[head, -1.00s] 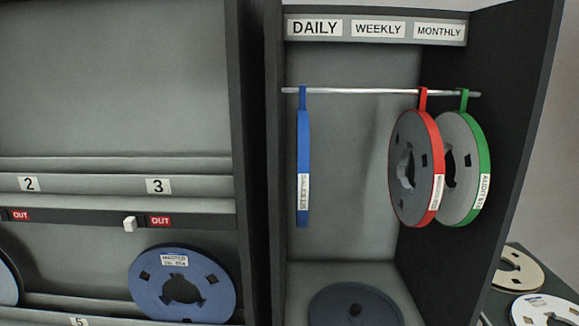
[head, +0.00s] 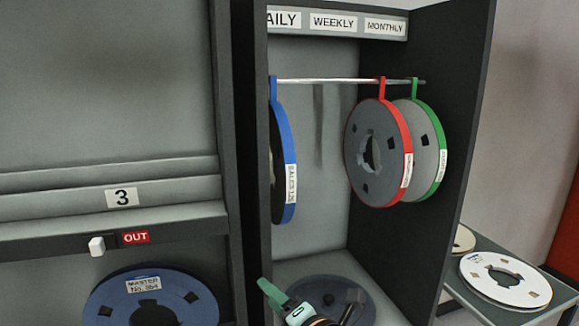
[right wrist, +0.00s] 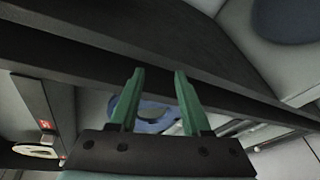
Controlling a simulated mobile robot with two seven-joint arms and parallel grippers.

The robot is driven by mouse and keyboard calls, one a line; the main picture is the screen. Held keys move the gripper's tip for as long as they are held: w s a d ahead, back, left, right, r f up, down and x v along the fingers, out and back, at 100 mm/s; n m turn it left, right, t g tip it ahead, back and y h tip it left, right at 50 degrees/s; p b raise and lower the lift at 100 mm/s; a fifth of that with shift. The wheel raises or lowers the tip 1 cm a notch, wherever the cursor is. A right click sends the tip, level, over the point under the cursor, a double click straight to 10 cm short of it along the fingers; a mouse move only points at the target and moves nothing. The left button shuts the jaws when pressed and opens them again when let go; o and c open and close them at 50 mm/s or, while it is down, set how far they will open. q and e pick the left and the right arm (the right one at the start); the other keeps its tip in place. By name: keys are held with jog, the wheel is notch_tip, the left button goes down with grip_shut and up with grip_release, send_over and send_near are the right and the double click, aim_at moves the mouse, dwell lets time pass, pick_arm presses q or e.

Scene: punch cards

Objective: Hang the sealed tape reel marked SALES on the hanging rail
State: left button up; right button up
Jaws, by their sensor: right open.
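The blue-banded reel (head: 285,165) with a SALES label hangs by its strap at the left end of the hanging rail (head: 330,81), partly hidden by the cabinet's side wall. A red-banded reel (head: 380,150) and a green-banded reel (head: 428,150) hang farther right on the rail. My right gripper (head: 300,296) is at the bottom of the head view, below the blue-banded reel and apart from it. In the right wrist view its green fingers (right wrist: 156,100) are spread with nothing between them. My left gripper is out of view.
A dark reel (head: 335,290) lies on the cabinet floor. The dark cabinet side wall (head: 248,150) stands left of the rail. A blue MASTER reel (head: 110,303) sits at lower left. A side table at right holds a white reel (head: 505,279). The rail's middle is free.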

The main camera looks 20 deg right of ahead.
notch_tip(320, 180, up, 10)
jog(key=d+n+t, duration=0.2)
jog(key=n, duration=0.4)
jog(key=n+t+h+b, duration=0.2)
jog(key=n+t+h, duration=0.1)
jog(key=n, duration=0.2)
send_near(290, 164)
jog(key=w, duration=0.4)
jog(key=shift+w+a+r, duration=0.15)
jog(key=shift+w+r, duration=0.15)
jog(key=w+p, duration=0.1)
jog(key=w, duration=0.1)
jog(key=w+r+p, duration=0.1)
jog(key=w, duration=0.2)
jog(key=shift+w+a+r+p, duration=0.15)
jog(key=shift+w+p, duration=0.1)
jog(key=shift+p, duration=0.05)
jog(key=shift+w, duration=0.65)
